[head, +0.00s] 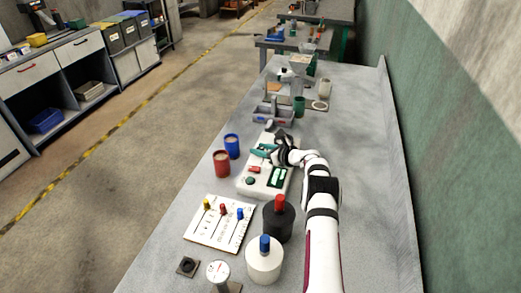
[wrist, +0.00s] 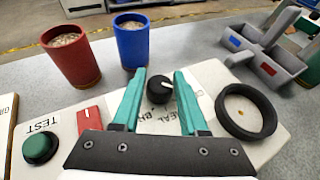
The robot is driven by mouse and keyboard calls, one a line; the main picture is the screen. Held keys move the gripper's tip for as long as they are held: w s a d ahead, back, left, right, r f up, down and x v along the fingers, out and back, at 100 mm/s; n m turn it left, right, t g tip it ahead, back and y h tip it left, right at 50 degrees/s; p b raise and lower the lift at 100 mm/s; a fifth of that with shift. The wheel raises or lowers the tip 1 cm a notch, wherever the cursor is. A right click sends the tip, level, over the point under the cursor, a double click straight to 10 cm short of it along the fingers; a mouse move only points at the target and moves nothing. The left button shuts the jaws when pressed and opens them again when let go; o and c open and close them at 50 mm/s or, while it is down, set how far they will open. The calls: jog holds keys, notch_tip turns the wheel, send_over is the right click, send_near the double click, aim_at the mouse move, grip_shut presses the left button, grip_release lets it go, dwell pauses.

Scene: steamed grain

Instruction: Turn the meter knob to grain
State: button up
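The meter is a white box (head: 247,187) on the grey table in the head view; its top also shows in the wrist view (wrist: 205,82). In the wrist view a black round knob (wrist: 158,92) with a white pointer mark sits on a pale label plate. Letters "EAL" and "BR" show partly; the rest of the label is hidden by the knob and fingers. My gripper (wrist: 160,73) is open, its teal fingers on either side of the knob with gaps visible. My gripper (head: 264,150) is over the far part of the meter in the head view.
A black ring (wrist: 246,112) is right of the knob. A green TEST button (wrist: 40,148) and red switch (wrist: 89,118) are to the left. Red (head: 221,164) and blue (head: 232,146) grain cups stand beside the meter; a grey caddy (head: 272,118) stands behind.

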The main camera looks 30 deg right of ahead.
jog(key=o, duration=0.3)
jog(key=shift+o, duration=0.2)
jog(key=v, duration=1.5)
jog(key=shift+s, duration=0.4)
jog(key=shift+r, duration=0.1)
